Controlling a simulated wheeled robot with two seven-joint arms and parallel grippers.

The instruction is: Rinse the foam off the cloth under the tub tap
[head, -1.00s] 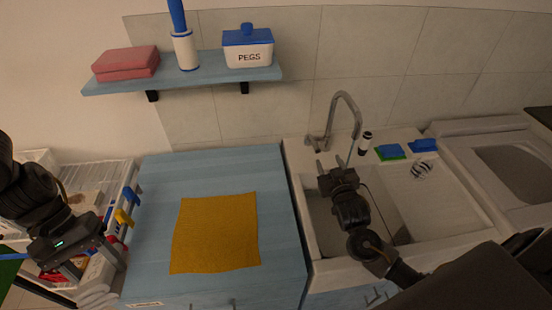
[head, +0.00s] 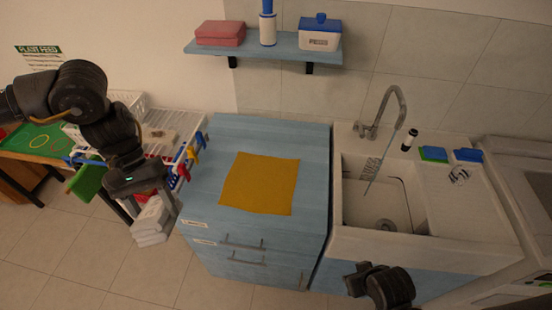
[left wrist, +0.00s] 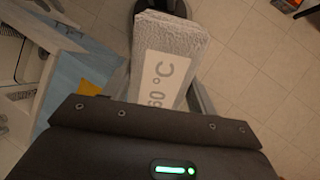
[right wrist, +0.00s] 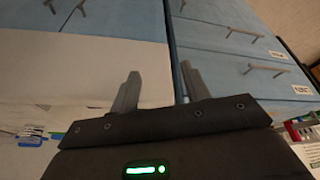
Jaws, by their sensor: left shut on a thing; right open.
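My left gripper (head: 160,203) is shut on a grey fluffy cloth (left wrist: 178,55) with a pale "60 °C" label, seen between its fingers in the left wrist view. I cannot make out foam on it. In the head view this gripper hangs left of the blue cabinet, away from the tub. The white tub (head: 352,205) is at the right, its bent metal tap (head: 400,98) at the back. A slanted streak shows below the spout; I cannot tell if it is water. My right gripper (head: 357,281) is open and empty, low before the tub; its fingers show in the right wrist view (right wrist: 160,85).
A yellow cloth (head: 258,184) lies flat on the blue cabinet (head: 315,150). A shelf (head: 275,52) with a pegs box hangs above. Blue and green sponges (head: 433,153) sit on the tub's back ledge. A white rack (head: 180,140) and a white stack (head: 150,222) stand left.

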